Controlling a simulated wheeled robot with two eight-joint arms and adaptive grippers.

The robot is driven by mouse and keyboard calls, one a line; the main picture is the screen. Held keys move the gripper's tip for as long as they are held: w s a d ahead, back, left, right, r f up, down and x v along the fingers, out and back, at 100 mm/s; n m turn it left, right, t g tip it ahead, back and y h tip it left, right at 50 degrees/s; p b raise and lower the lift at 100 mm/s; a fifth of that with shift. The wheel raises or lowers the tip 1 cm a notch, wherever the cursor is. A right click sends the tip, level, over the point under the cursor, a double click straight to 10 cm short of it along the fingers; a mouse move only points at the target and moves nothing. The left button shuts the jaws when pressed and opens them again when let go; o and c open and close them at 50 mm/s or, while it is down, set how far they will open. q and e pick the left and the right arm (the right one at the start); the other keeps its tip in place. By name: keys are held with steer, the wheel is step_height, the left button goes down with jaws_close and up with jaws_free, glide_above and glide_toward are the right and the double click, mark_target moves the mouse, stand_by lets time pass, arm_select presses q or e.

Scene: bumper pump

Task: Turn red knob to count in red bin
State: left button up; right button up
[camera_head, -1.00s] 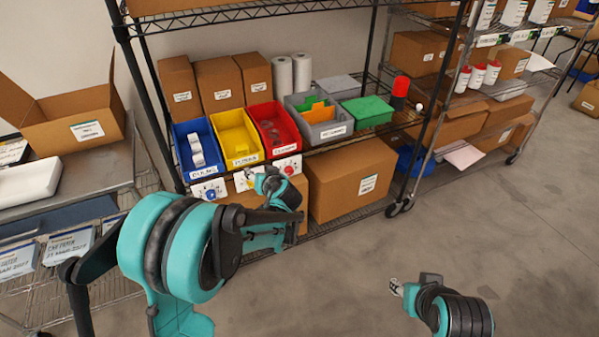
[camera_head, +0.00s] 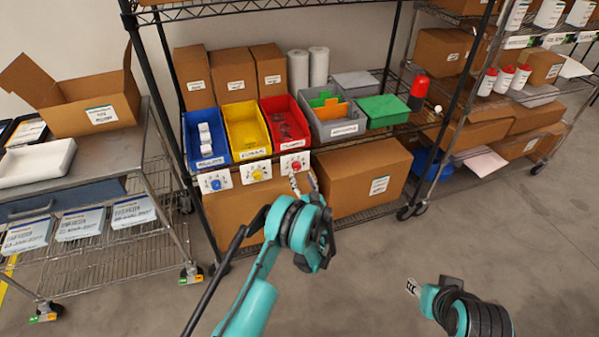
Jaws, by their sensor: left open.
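The red bin (camera_head: 285,122) stands on the shelf, right of the yellow bin, with several small dark items inside that I cannot make out. Below it, a white dial card (camera_head: 288,159) carries the red knob (camera_head: 295,166). My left gripper (camera_head: 294,180) is just below and in front of the red knob, fingers pointing up at it; it is open, and I cannot tell whether it touches the knob. My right gripper (camera_head: 411,287) is low over the floor at the lower right, far from the shelf; its fingers are too small to read.
The blue bin (camera_head: 207,158) and yellow bin (camera_head: 246,150) stand left of the red one, with a blue knob (camera_head: 216,184) and yellow knob (camera_head: 257,175) below. A grey bin (camera_head: 336,131) is at right. Cardboard boxes (camera_head: 372,191) fill the lower shelf. The floor at right is clear.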

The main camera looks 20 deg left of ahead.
mark_target(298, 168)
arm_select(q)
steer(key=b+x, duration=0.1)
steer(key=x, duration=0.4)
steer(key=c, duration=1.2)
